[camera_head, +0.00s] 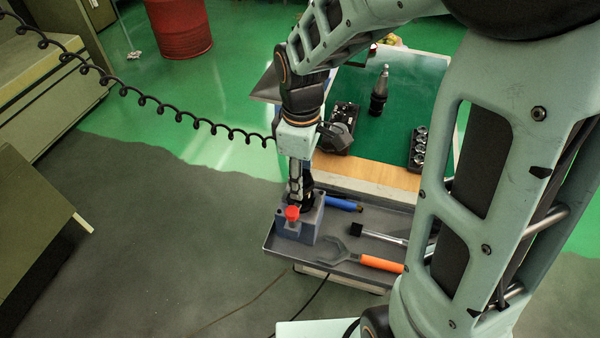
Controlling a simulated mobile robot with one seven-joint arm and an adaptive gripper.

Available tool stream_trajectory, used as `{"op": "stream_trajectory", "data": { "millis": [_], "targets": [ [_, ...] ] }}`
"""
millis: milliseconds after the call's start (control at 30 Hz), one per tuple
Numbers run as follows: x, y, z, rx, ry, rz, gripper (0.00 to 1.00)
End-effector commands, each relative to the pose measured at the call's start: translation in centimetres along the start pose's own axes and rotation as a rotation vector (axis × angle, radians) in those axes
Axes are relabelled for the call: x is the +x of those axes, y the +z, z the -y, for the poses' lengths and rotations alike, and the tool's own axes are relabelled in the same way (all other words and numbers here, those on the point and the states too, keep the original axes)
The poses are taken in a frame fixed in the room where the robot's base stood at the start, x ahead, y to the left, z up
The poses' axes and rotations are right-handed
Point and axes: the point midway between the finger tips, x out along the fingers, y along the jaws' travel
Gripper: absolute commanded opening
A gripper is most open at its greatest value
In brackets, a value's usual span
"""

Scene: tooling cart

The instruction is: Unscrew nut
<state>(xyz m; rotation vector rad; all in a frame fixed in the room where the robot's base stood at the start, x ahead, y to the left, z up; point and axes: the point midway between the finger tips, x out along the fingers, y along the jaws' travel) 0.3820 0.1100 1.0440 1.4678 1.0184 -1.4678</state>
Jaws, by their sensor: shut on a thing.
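My gripper (298,196) reaches straight down onto a grey-blue holding block (310,231) at the left end of the cart's lower tray. Its fingers are shut at the top of the block, on what seems to be the nut. The nut itself is hidden by the fingers, and its thread cannot be made out. A red round knob (292,213) sits on the near side of the block, just in front of the fingertips.
A coiled black cable (150,101) hangs at left.

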Motion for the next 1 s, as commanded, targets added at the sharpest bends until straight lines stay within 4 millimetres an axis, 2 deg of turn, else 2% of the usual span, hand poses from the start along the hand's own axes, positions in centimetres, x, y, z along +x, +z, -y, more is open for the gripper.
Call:
{"op": "stream_trajectory", "data": {
  "millis": [333,733,1000],
  "targets": [
    [-0.03,0.03,-0.02,-0.027,0.0,0.001,0.0],
    [-0.22,0.09,0.02,-0.456,-0.002,0.001,0.0],
    [0.02,0.01,-0.02,-0.533,0.001,0.001,0.0]
  ]
}}
